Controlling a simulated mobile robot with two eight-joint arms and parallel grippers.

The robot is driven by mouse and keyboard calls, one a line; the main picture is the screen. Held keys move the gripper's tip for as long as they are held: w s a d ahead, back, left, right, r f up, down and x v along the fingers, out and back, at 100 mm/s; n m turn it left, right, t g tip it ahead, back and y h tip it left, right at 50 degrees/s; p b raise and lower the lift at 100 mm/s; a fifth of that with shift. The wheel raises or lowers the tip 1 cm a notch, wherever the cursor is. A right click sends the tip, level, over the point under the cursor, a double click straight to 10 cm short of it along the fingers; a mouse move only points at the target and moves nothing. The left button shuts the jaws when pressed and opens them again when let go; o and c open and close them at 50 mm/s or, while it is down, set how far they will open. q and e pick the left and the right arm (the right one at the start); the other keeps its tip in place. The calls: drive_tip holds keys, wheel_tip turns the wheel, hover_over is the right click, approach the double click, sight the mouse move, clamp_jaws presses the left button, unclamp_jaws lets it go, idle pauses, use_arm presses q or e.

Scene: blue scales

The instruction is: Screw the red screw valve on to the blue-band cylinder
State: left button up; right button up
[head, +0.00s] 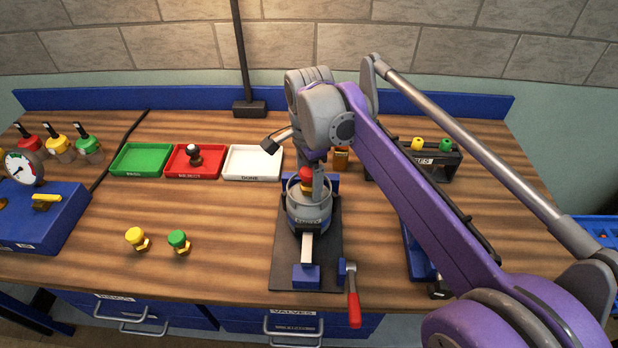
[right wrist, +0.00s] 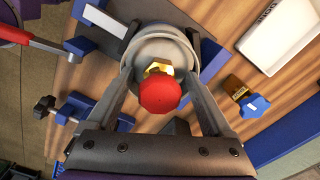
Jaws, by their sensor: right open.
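The red screw valve (head: 306,174) stands upright at the top of the grey cylinder (head: 309,207), which sits in the clamp stand at the table's middle. In the right wrist view the valve's red cap (right wrist: 160,95) and brass body (right wrist: 157,70) lie over the middle of the cylinder top (right wrist: 165,45). I cannot tell how far it is threaded in. My right gripper (head: 307,186) is open, with its fingers on either side of the valve and a gap to the cap in the right wrist view (right wrist: 160,78). My left gripper is out of view.
The clamp's base plate (head: 325,277) has a red-handled crank (head: 353,295) at front. Yellow (head: 137,238) and green (head: 178,241) valves stand left. Green (head: 140,160), red (head: 180,172) and white (head: 252,163) trays lie behind. A gauge box (head: 45,222) is far left.

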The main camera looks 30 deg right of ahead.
sight(309, 171)
wheel_tip(309, 171, up, 10)
drive_tip(key=shift+r+p, duration=0.1)
drive_tip(key=shift+p, duration=0.4)
drive_tip(key=shift+r, duration=0.2)
drive_tip(key=shift+c, duration=1.3)
drive_tip(key=m, duration=0.3)
drive_tip(key=shift+s+d, duration=0.25)
drive_tip(key=shift+s, duration=0.05)
drive_tip(key=m, duration=0.3)
drive_tip(key=m+t+y, duration=0.1)
drive_tip(key=m, duration=0.1)
drive_tip(key=shift+s+d+r+m, duration=0.1)
drive_tip(key=shift+s+d+m, duration=0.2)
drive_tip(key=shift+s, duration=0.1)
drive_tip(key=f, duration=0.3)
drive_tip(key=w+f+b, duration=0.1)
drive_tip(key=f, duration=0.3)
drive_tip(key=a+f, duration=0.1)
drive_tip(key=f, duration=0.2)
drive_tip(key=shift+w+f, duration=0.15)
drive_tip(key=shift+f, duration=0.2)
drive_tip(key=shift+c, duration=0.3)
